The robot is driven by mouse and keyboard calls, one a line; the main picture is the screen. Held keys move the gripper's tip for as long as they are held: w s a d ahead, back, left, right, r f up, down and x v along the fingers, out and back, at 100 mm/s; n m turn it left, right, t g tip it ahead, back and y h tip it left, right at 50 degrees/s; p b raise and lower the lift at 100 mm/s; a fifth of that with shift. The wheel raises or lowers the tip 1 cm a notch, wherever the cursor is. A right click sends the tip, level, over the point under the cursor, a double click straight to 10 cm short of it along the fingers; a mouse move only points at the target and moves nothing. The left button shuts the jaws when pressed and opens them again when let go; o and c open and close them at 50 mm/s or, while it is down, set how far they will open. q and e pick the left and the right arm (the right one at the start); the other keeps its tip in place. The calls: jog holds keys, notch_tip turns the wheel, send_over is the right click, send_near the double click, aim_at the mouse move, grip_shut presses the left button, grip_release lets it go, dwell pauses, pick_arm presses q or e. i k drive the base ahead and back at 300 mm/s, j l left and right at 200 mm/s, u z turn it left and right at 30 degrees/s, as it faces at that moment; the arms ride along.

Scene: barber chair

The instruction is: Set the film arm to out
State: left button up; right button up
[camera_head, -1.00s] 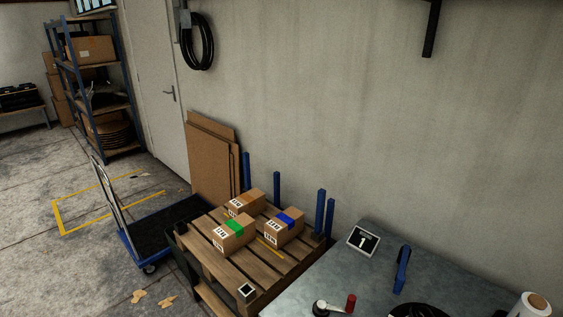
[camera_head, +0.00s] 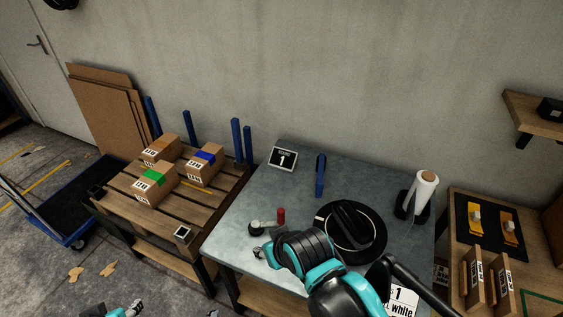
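A small lever (camera_head: 270,225) with a round dark base and an upright red handle (camera_head: 281,215) lies near the left front edge of the grey metal table (camera_head: 238,213). A white film roll (camera_head: 425,188) stands on a black holder at the table's right. A black turntable (camera_head: 367,253) lies between them, partly hidden by my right arm. I cannot tell which part is the film arm. My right gripper (camera_head: 262,252) is just in front of the lever, apart from the red handle; its opening is unclear. Part of my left gripper (camera_head: 124,311) shows at the bottom edge.
A blue upright tool (camera_head: 320,176) and a display reading 1 (camera_head: 283,158) stand at the table's back. A pallet (camera_head: 128,188) with three taped boxes is at the left. A wooden side table (camera_head: 458,277) with upright boards is at the right. A card (camera_head: 403,301) reads "white".

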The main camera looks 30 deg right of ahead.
aim_at(319, 182)
jog(key=z, duration=1.35)
